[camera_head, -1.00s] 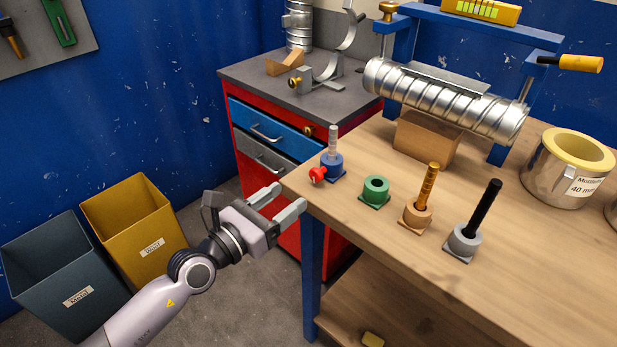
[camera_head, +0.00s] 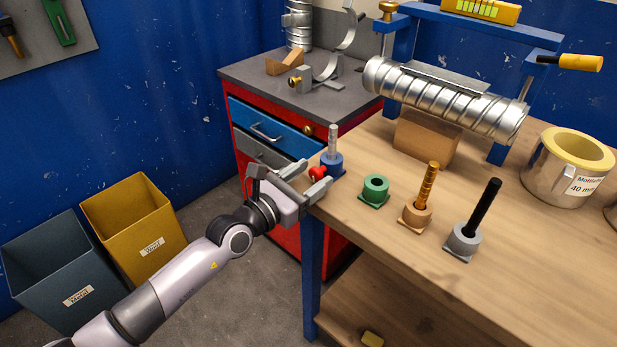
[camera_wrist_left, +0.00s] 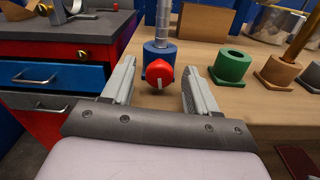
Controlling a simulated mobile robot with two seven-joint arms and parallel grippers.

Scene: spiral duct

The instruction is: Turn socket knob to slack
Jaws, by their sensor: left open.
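The socket's red knob (camera_head: 317,173) sticks out from the front of the blue socket (camera_head: 333,167), at the near left corner of the workbench. A grey metal rod (camera_head: 333,140) stands upright in that socket. My left gripper (camera_head: 318,180) is open, with its fingers at either side of the knob. In the left wrist view the knob (camera_wrist_left: 159,73) lies between the two finger tips, with a gap on each side, and a pale mark shows on its face. The blue socket (camera_wrist_left: 160,52) stands just behind it. My right gripper is not in view.
To the right stand a green empty socket (camera_head: 375,191), a tan socket (camera_head: 416,217) with a golden rod and a grey socket (camera_head: 463,242) with a black rod. A spiral duct (camera_head: 445,100) lies behind. Two bins (camera_head: 135,225) stand on the floor at left.

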